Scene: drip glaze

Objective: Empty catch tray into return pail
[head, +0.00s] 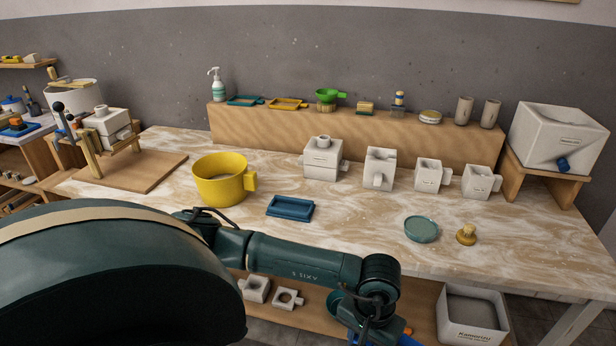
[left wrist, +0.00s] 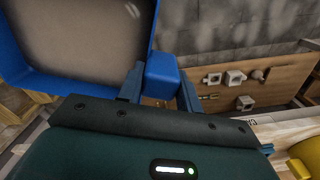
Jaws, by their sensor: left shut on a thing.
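A blue tray (left wrist: 85,35) with a raised rim fills the upper left of the left wrist view. Its inside is greyish beige and seems to hold a layer of something. My left gripper (left wrist: 160,82) is shut on the tray's blue handle (left wrist: 162,70). In the head view my left arm crosses the front, and its gripper and the tray cannot be made out. A yellow pail (head: 222,180) with a side handle stands on the table, left of centre. A yellow thing (left wrist: 304,153) shows at lower right in the left wrist view. My right gripper is out of view.
A blue shallow dish (head: 290,207), white moulds (head: 322,158), a teal dish (head: 421,229) and a sponge (head: 466,235) are on the table. A white bucket (head: 75,95) stands back left. A lettered bin (head: 471,318) sits low at right. Below are more white pieces (head: 288,298).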

